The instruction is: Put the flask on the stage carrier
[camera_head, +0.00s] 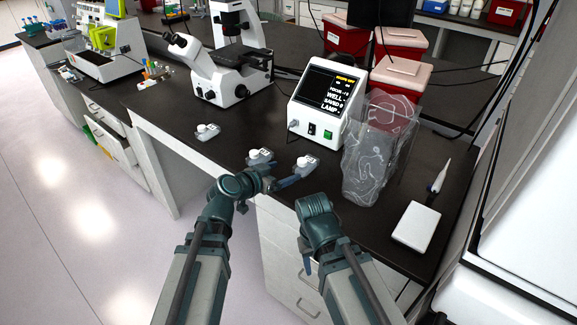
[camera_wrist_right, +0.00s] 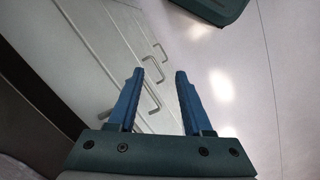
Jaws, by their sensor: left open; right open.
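Three small clear flasks with white caps lie on the dark bench: one at the left (camera_head: 207,131), one in the middle (camera_head: 260,156) and one at the right (camera_head: 306,166). My left gripper (camera_head: 292,181) is open at the bench's front edge, its blue fingers pointing right, close to the right flask. I cannot tell whether they touch it. A white microscope (camera_head: 205,76) stands behind, with a dark stage (camera_head: 242,58); the carrier on it is too small to make out. My right gripper (camera_wrist_right: 158,82) is open and empty in the right wrist view, in front of the drawers.
A screen unit (camera_head: 327,104) stands behind the right flask, with a crumpled clear bag (camera_head: 375,155) to its right. A white box (camera_head: 416,227) and a pipette (camera_head: 440,176) lie at the right. The bench between the left flask and the microscope is clear.

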